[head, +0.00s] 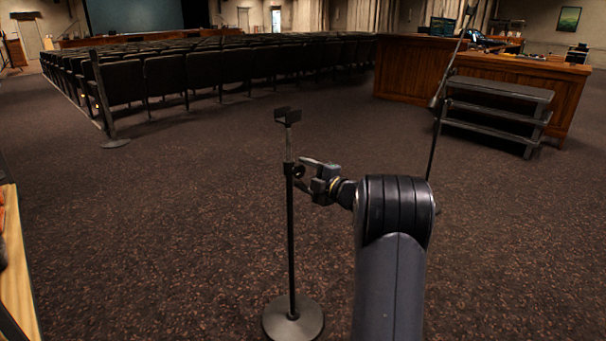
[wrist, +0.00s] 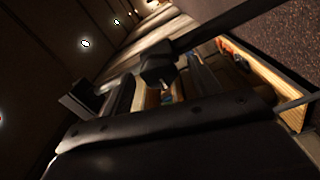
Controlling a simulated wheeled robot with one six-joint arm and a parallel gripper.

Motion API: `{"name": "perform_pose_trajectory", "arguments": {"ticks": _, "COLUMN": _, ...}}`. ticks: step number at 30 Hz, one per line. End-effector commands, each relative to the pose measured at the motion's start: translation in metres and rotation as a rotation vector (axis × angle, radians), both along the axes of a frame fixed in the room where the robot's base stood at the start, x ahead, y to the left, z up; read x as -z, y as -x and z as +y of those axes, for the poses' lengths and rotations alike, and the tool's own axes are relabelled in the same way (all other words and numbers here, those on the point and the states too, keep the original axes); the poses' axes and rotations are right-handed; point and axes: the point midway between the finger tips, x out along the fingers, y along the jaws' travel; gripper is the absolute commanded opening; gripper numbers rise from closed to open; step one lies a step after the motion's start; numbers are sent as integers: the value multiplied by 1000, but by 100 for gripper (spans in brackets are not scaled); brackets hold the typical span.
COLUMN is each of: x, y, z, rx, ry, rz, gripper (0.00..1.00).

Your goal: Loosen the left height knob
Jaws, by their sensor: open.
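A thin black stand (head: 291,240) rises upright from a round base on the carpet, with a dark U-shaped bracket (head: 288,116) at its top. A small dark knob (head: 298,171) sits on its upper pole, where the thinner pale tube meets the black one. My gripper (head: 302,174) reaches in from the right at knob height. Its jaws are open, one finger above the knob and one below; whether they touch it I cannot tell. In the wrist view the dark collar with the knob (wrist: 158,66) shows beyond my gripper, and the bracket (wrist: 80,98) is at left.
Another slim stand (head: 103,100) is at left by rows of dark seats (head: 200,72). A taller stand (head: 434,140) is at right near a black stepped shelf (head: 497,100) and wooden desk (head: 410,68). A wooden edge (head: 16,265) is at far left. Carpet around the near stand is clear.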

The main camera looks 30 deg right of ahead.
Motion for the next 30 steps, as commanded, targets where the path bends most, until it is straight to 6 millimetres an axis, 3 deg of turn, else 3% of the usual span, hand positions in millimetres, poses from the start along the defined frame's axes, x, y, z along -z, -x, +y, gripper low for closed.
{"name": "perform_pose_trajectory", "arguments": {"ticks": 9, "x": -4, "y": 58, "z": -22, "rx": 4, "ry": 0, "rz": 0, "gripper": 59}}
{"name": "perform_pose_trajectory", "arguments": {"ticks": 15, "x": -2, "y": 86, "z": -32, "rx": 2, "ry": 0, "rz": 0, "gripper": 59}}
{"name": "perform_pose_trajectory", "arguments": {"ticks": 30, "x": 0, "y": 93, "z": -33, "rx": -1, "ry": 1, "rz": -1, "gripper": 59}}
